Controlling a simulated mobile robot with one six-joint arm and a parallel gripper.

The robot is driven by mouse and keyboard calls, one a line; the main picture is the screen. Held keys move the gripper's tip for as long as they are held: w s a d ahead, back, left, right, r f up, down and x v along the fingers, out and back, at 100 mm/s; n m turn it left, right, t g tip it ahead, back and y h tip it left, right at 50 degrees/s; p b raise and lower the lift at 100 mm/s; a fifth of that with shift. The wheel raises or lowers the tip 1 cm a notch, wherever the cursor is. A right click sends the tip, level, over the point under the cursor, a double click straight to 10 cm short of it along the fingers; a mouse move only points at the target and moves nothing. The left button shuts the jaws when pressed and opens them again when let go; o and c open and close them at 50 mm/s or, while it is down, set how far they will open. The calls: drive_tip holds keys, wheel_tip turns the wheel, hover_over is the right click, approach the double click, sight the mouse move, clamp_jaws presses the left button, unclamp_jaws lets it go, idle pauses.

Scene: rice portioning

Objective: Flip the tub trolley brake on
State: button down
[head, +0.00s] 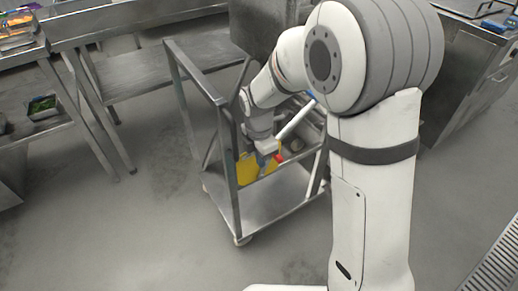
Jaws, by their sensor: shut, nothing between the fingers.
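A metal trolley (236,222) with upright posts, a handle frame at the left and a bare lower shelf stands in the middle of the head view. My arm reaches over it from the right. My gripper (268,163) points down at the trolley's upper part and is shut and empty. A yellow panel (246,170) lies just left of and below it. A small red part (280,157) is close to its right side; whether they touch I cannot tell. I cannot make out which part is the brake. My arm hides the trolley's right side and much of its top.
A steel table with a lower shelf (150,72) stands behind the trolley at the left. A tray with green contents (42,107) is at the far left. A steel cabinet (468,75) stands at the right. The grey floor (130,225) in front left is clear.

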sight(279, 156)
drive_tip(key=w+d, duration=0.2)
drive_tip(key=d, duration=0.1)
drive_tip(key=shift+f, duration=0.15)
drive_tip(key=shift+w+d+f+p, duration=0.25)
drive_tip(key=shift+w+d, duration=0.2)
drive_tip(key=shift+d, duration=0.2)
drive_tip(key=shift+w+d+f+p, duration=0.1)
drive_tip(key=shift+w+d+p, duration=0.15)
drive_tip(key=shift+w+d, duration=0.25)
drive_tip(key=shift+s+d, duration=0.1)
drive_tip(key=shift+r, duration=0.1)
wheel_tip(279, 156, up, 12)
drive_tip(key=s+a+p, duration=0.1)
drive_tip(key=a+p, duration=0.1)
drive_tip(key=p, duration=0.2)
drive_tip(key=shift+s+f, duration=0.15)
drive_tip(key=shift+f, duration=0.1)
